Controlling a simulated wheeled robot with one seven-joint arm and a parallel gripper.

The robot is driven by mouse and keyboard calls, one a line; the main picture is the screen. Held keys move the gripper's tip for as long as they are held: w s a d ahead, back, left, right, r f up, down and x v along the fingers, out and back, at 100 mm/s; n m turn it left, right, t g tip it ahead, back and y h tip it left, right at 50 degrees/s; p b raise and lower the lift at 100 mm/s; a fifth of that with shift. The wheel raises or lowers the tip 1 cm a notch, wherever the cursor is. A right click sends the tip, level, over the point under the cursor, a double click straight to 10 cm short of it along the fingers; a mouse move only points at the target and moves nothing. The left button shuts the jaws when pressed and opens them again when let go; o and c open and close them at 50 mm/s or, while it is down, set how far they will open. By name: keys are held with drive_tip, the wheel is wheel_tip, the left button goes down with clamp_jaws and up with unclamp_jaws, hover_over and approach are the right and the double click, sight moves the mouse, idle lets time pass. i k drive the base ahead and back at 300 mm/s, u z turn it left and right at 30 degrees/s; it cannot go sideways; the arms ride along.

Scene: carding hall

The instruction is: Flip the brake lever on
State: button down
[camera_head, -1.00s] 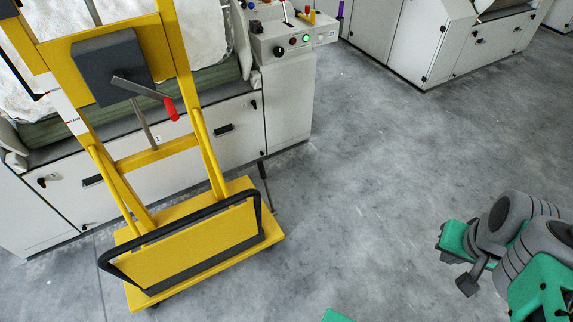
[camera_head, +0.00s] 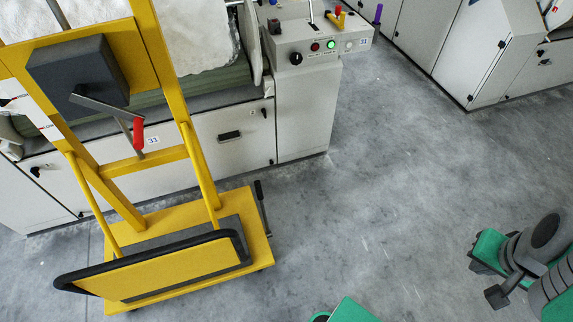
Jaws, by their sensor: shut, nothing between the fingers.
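A yellow hand lift truck (camera_head: 205,178) stands at the left. A dark lever with a black grip (camera_head: 261,205) rises beside the right edge of its base, tilted slightly left; it looks like the brake lever, though no label shows. A crank with a red handle (camera_head: 138,133) hangs from the grey box on its mast. My gripper (camera_head: 474,264) is at the lower right, at the end of my green and grey arm, far right of the truck and touching nothing. Its fingers are small and dark, shut and empty.
White machine cabinets (camera_head: 475,50) line the upper right. Grey floor (camera_head: 375,195) between truck and arm is clear.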

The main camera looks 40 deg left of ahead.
sight(258, 187)
drive_tip(key=i, duration=1.75)
drive_tip(key=u, duration=4.75)
